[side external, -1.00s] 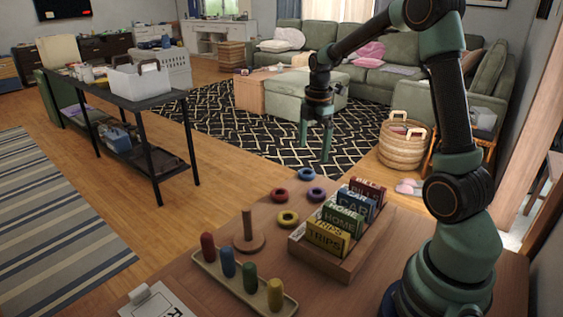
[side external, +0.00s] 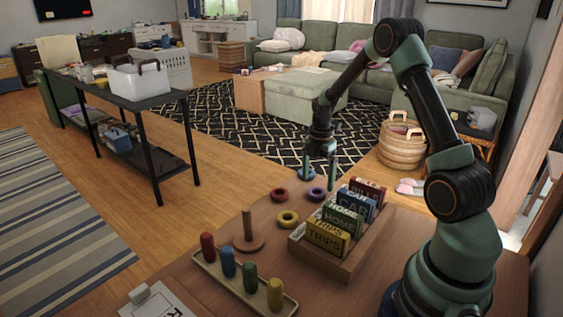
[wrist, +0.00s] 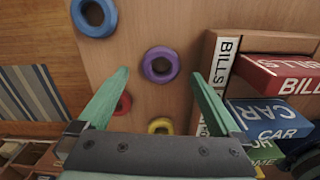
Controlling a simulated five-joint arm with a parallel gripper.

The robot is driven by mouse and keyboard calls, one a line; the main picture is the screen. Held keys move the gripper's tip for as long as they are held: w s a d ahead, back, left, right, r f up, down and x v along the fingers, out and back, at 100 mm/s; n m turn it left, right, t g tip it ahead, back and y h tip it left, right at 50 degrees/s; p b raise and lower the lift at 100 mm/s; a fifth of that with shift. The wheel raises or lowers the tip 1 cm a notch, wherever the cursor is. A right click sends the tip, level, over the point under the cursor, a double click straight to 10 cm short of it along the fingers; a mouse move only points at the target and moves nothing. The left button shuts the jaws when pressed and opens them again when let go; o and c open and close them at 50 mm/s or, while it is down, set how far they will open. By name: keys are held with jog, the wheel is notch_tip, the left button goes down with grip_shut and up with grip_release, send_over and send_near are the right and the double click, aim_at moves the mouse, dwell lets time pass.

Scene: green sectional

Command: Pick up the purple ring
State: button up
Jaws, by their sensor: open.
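The purple ring (side external: 317,199) lies flat on the wooden table, left of the card box in the side view. In the wrist view the purple ring (wrist: 147,66) sits centred between and slightly beyond my fingertips. My gripper (side external: 320,182) is open and empty, pointing down just above the ring in the side view. Its two green fingers also show spread apart in the wrist view (wrist: 160,73). The fingers do not appear to touch the ring.
A blue ring (wrist: 82,14), a red ring (wrist: 125,106) and a yellow ring (wrist: 152,125) lie nearby. A wooden box (side external: 325,267) of labelled cards stands close on the right. A peg stand (side external: 247,235) and a tray (side external: 210,277) with coloured pegs are towards the front.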

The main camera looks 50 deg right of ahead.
aim_at(317, 187)
jog(key=shift+a+f, duration=0.1)
jog(key=shift+f, duration=1.85)
jog(key=c, duration=1.3)
jog(key=shift+r, duration=0.15)
